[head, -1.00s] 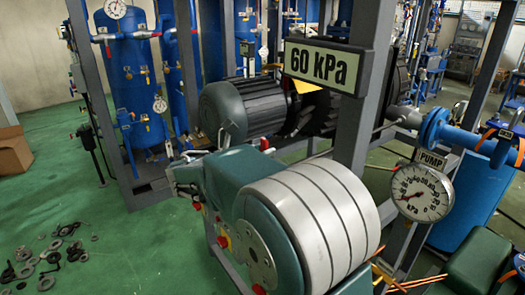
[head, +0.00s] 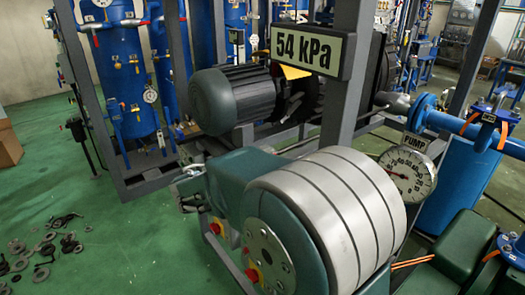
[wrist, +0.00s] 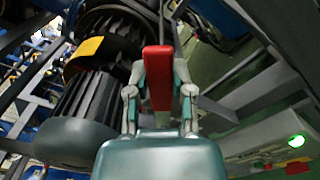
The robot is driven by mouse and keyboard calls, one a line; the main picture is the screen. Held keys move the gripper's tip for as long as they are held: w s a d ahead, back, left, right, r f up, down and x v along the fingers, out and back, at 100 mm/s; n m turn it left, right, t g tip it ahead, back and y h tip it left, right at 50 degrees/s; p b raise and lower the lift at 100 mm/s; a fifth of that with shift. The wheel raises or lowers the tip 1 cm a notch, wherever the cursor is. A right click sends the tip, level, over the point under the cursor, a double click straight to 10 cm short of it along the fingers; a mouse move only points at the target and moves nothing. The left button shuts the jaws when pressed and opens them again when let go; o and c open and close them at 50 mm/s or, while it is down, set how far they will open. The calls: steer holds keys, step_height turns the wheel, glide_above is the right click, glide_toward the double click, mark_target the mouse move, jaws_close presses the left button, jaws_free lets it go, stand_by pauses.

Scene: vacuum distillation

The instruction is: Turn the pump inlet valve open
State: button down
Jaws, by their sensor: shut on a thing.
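The valve shows as a red handle (wrist: 158,80) in the wrist view, upright in the middle of the picture. My gripper (wrist: 158,68) is shut on it, with one finger on each side. In the head view my gripper (head: 188,180) is at the far end of my arm, left of centre; the red handle cannot be made out there and the valve body is hidden. The display (head: 308,48) reads 54 kPa. A round dial labelled PUMP (head: 407,174) is at the right.
A dark ribbed motor (head: 232,98) stands just beyond my gripper, inside a grey frame (head: 349,90). Blue tanks (head: 122,85) stand at the back left.

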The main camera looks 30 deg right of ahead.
steer(key=shift+s+d+f+m, duration=0.1)
steer(key=shift+s+f+m, duration=0.2)
steer(key=shift+f+m, duration=0.6)
steer(key=shift+s+d+f+m, duration=0.1)
steer(key=shift+s+f+m, duration=0.15)
steer(key=shift+f+m, duration=0.7)
steer(key=shift+s+f+m, duration=0.3)
steer(key=shift+f+m, duration=0.15)
steer(key=shift+m, duration=0.9)
steer(key=shift+c, duration=2.4)
jaws_free()
steer(key=shift+d, duration=0.15)
steer(key=s+a, duration=0.2)
steer(key=a, duration=1)
steer(key=shift+s, duration=0.1)
